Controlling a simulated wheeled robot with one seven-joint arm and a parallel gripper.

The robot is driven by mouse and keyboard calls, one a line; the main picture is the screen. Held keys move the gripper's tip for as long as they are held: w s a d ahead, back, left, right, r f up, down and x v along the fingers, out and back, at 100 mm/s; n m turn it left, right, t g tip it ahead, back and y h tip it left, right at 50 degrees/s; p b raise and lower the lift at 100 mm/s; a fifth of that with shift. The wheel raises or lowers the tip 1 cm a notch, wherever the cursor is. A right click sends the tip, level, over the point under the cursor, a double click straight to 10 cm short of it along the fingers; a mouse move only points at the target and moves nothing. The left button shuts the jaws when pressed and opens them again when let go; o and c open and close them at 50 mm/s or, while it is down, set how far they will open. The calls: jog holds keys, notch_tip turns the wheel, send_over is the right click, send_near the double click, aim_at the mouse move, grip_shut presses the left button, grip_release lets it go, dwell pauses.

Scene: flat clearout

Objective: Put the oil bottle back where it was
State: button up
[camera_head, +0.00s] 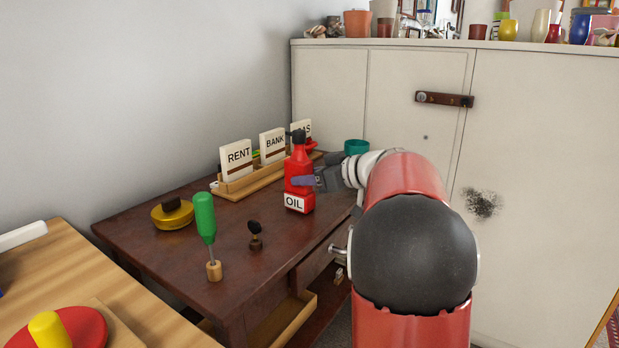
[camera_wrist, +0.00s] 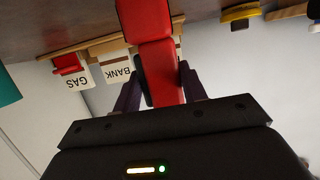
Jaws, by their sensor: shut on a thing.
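The oil bottle (camera_head: 299,172) is red with a black top and a white OIL label, and is upright over the dark brown desk (camera_head: 240,285). My gripper (camera_head: 303,181) reaches in from the right and is shut on the bottle's body. I cannot tell whether the bottle's base touches the desk. In the wrist view the red bottle (camera_wrist: 148,22) stands between the two dark fingers of my gripper (camera_wrist: 160,85). The wrist view is upside down, and the bottle's base runs out of the top edge.
A wooden card rack (camera_head: 250,181) with RENT, BANK and GAS cards stands behind the bottle. A green-handled tool (camera_head: 205,218), a small dark-knobbed item (camera_head: 255,236) and a yellow round object (camera_head: 173,214) stand left. A teal cup (camera_head: 356,147) is behind my wrist. An open drawer (camera_head: 285,320) is below.

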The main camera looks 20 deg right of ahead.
jog(key=shift+f+b, duration=0.1)
jog(key=shift+b, duration=0.2)
jog(key=o, duration=0.6)
jog(key=shift+o, duration=0.2)
